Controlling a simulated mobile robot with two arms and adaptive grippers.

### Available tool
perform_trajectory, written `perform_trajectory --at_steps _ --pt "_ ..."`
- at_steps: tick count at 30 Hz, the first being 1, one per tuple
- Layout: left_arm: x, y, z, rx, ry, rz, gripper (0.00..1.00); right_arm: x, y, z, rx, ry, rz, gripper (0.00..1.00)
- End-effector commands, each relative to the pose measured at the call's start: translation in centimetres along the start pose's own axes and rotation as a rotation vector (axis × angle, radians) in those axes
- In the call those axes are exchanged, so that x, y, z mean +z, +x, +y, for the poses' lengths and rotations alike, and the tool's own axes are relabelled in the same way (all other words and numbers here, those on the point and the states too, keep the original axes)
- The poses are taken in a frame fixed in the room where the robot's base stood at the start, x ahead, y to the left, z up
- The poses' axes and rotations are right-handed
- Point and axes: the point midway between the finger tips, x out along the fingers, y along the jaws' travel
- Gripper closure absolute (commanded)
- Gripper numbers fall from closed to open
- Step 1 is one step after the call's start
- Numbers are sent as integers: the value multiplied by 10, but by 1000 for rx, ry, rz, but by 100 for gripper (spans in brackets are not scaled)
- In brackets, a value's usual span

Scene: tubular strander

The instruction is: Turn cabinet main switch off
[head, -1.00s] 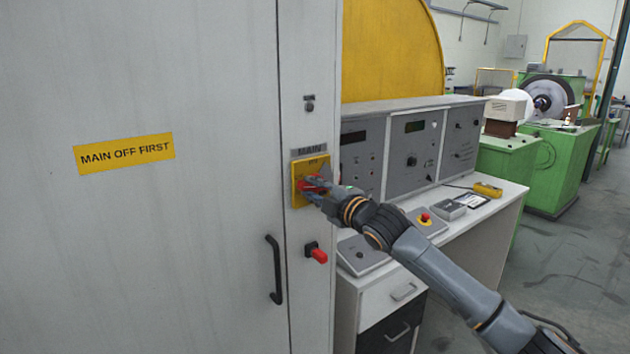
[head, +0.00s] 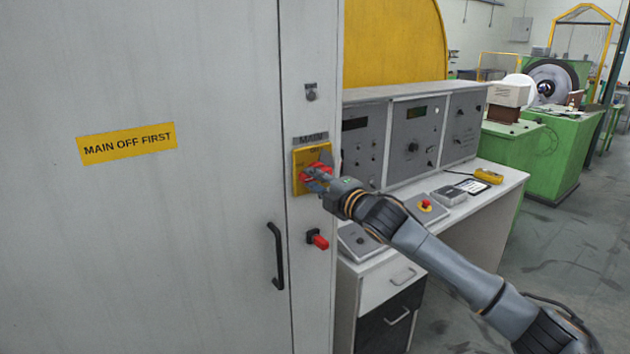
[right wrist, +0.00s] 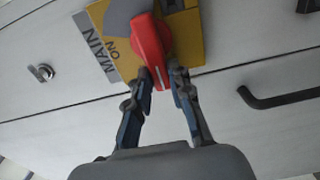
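The cabinet's main switch is a red rotary handle (head: 322,161) on a yellow plate (head: 297,187) under the MAIN label. In the right wrist view the red handle (right wrist: 151,42) lies roughly sideways across the yellow plate (right wrist: 190,38), and the ON mark is at the plate's top side. My right gripper (head: 318,178) is at the switch. In the right wrist view its two fingers (right wrist: 162,76) stand on either side of the handle's end and appear closed on it. The OFF mark is not readable. My left gripper is out of view.
The grey cabinet door bears a MAIN OFF FIRST sign (head: 127,143) and a black door handle (head: 276,256). A smaller red switch (head: 318,240) sits below the plate, and a key lock (head: 311,92) above. The control desk (head: 490,190) stands to the right.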

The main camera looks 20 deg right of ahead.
Motion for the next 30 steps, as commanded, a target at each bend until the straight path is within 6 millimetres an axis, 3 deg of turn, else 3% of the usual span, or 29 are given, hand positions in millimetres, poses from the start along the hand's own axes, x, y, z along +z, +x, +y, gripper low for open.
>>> perform_trajectory --at_steps 1,3,16,30 --pt "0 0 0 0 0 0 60 -1 0 -3 -5 -3 0 71" --pt "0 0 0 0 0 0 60 -1 0 -3 -5 -2 0 57" --pt "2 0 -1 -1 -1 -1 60 1 -8 -2 -3 -1 -1 57" --pt "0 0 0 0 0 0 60 0 -97 -3 -5 -4 -1 57"
